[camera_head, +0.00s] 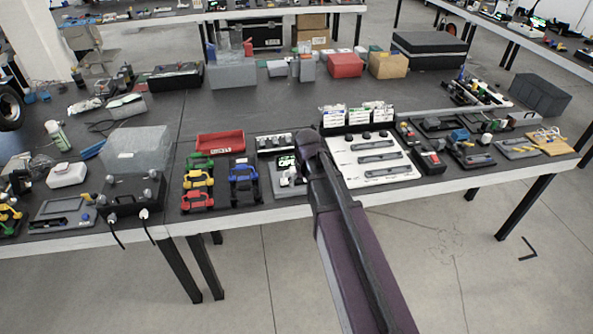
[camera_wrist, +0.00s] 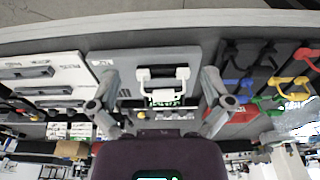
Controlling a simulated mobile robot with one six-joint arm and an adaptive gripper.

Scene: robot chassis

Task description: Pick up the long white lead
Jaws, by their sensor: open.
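A white U-shaped piece (camera_wrist: 163,82), which looks like the white lead, lies on a light grey panel (camera_wrist: 190,56) in the wrist view. In the head view the same panel (camera_head: 280,188) is at the front edge of the table, partly behind my arm. My gripper (camera_wrist: 160,76) is open, with one finger on each side of the white piece in the picture. Nothing is between the fingers that I can see being held. I cannot tell how far the fingertips are above the panel. In the head view the gripper (camera_head: 308,150) is seen from behind and its fingers are hidden.
A white panel with grey bars (camera_head: 375,160) stands right of my arm. Red, yellow, green and blue handled pieces (camera_head: 198,180) lie to the left. A red bin (camera_head: 220,143) and a small screen with green lettering (camera_head: 286,162) are close by.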

